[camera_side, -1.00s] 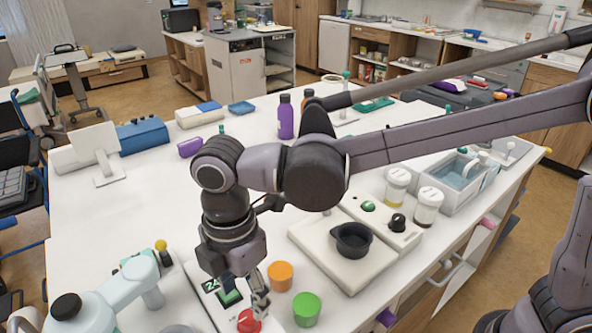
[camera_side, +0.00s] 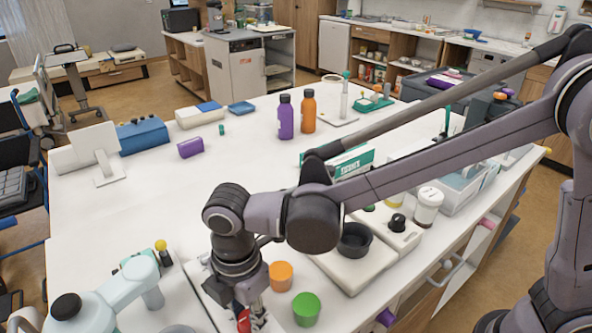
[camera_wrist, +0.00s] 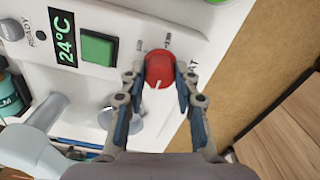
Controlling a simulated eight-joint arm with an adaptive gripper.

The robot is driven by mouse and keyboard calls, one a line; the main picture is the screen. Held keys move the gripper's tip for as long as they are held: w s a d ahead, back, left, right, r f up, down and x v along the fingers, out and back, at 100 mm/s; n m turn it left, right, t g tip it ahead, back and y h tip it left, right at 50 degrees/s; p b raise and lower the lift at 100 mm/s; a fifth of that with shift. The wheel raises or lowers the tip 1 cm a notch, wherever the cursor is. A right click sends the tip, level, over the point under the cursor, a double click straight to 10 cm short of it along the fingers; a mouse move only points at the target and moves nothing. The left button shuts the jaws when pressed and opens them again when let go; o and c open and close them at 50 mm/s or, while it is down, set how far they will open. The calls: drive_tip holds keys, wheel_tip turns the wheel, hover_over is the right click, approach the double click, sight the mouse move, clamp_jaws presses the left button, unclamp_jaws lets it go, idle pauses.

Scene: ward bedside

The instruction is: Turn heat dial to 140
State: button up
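The red heat dial (camera_wrist: 159,68) is on the white heater panel (camera_wrist: 140,20), with a white pointer line on it. Beside it are a display (camera_wrist: 64,36) reading 24°C and a green button (camera_wrist: 98,47). My gripper (camera_wrist: 158,76) is at the dial with one finger on each side. The fingers are apart; the left one seems to leave a thin gap, and I cannot tell whether the right one touches. In the side view my gripper (camera_side: 256,312) is low over the panel, and only part of the red dial (camera_side: 243,321) shows.
An orange cup (camera_side: 282,276) and a green cup (camera_side: 306,309) stand close to the right of my gripper. A white jointed device (camera_side: 115,297) stands to the left. A dark bowl (camera_side: 355,240) sits on a white base farther right. The table's middle is clear.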

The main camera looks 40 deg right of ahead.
clamp_jaws()
drive_tip(key=m, duration=0.5)
drive_tip(key=shift+m, duration=0.4)
drive_tip(key=m, duration=0.5)
drive_tip(key=shift+m, duration=0.4)
drive_tip(key=o, duration=1)
unclamp_jaws()
drive_tip(key=shift+o, duration=0.2)
